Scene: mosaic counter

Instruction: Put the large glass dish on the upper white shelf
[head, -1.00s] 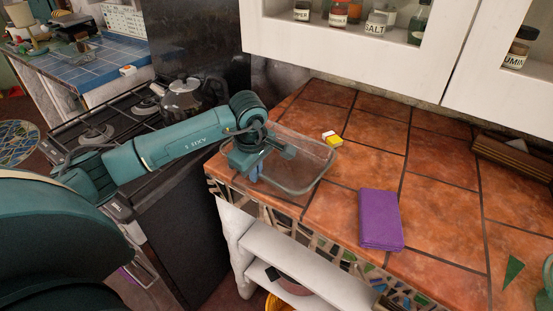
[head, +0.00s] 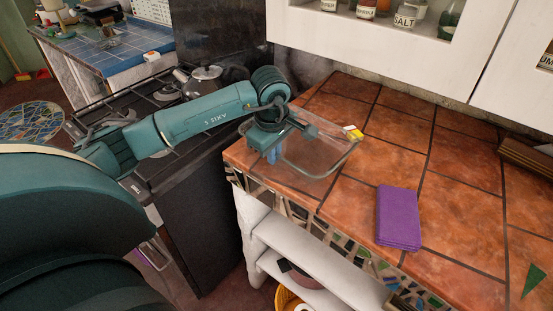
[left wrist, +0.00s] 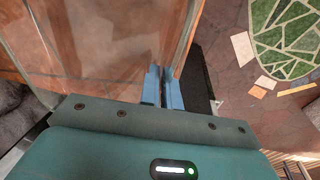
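The large clear glass dish (head: 322,160) is at the left end of the tiled counter, near its front edge. My left gripper (head: 272,154) is at the dish's left side, with its blue fingers pointing down. In the left wrist view the blue fingers (left wrist: 163,88) are close together on the edge of the glass dish (left wrist: 95,50). The dish looks slightly raised; its exact gap above the tiles is hard to tell. The upper white shelf (head: 310,258) is under the counter, below the mosaic edge. My right gripper is not in view.
A purple cloth (head: 398,217) lies on the counter right of the dish, and a small yellow-and-white item (head: 353,132) is just behind it. The black stove (head: 185,215) stands left. White cabinets (head: 400,50) hang above. A lower shelf holds a bowl (head: 302,277).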

